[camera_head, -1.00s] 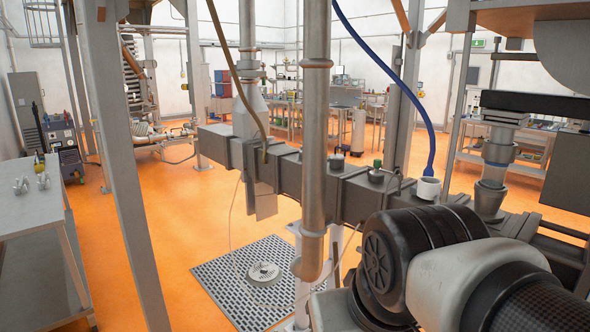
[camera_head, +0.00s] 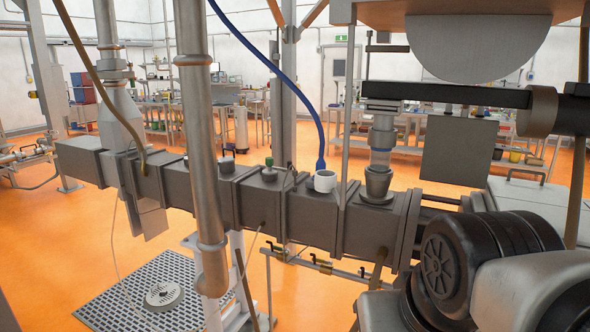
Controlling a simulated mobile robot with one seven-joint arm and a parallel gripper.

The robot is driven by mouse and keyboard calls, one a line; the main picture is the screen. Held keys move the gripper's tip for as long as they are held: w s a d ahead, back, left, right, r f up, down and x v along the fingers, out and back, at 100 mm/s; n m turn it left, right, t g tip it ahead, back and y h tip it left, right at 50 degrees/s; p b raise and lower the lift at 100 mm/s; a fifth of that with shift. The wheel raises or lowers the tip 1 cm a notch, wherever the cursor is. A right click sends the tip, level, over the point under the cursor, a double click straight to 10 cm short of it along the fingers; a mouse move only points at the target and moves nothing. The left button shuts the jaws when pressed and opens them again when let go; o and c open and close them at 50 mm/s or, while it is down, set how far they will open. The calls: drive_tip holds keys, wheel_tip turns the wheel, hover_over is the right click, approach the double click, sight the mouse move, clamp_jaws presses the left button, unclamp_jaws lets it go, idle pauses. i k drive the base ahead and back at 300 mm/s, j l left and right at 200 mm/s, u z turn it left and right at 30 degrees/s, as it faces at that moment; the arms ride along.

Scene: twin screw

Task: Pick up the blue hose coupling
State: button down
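A blue hose (camera_head: 288,75) hangs down from above in the head view. Its lower end widens into a blue coupling (camera_head: 320,165), which looks upright. The coupling is just behind or at the rim of a white cup-like fitting (camera_head: 325,182) on top of the grey barrel (camera_head: 312,212). I cannot tell whether it is seated in anything. Black and pale links of my arm show at the lower right. My gripper is not in view.
A vertical steel pipe (camera_head: 200,130) stands in front of the barrel, left of the coupling. A green-topped fitting (camera_head: 269,170) and a grey conical feed port (camera_head: 378,184) flank the white fitting. A floor grate (camera_head: 115,290) lies below. Orange floor is open behind.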

sight(321, 164)
drive_tip(key=i+j+z, duration=0.3)
drive_tip(key=i+j, duration=0.75)
drive_tip(key=j, duration=0.15)
drive_tip(key=i+l, duration=0.4)
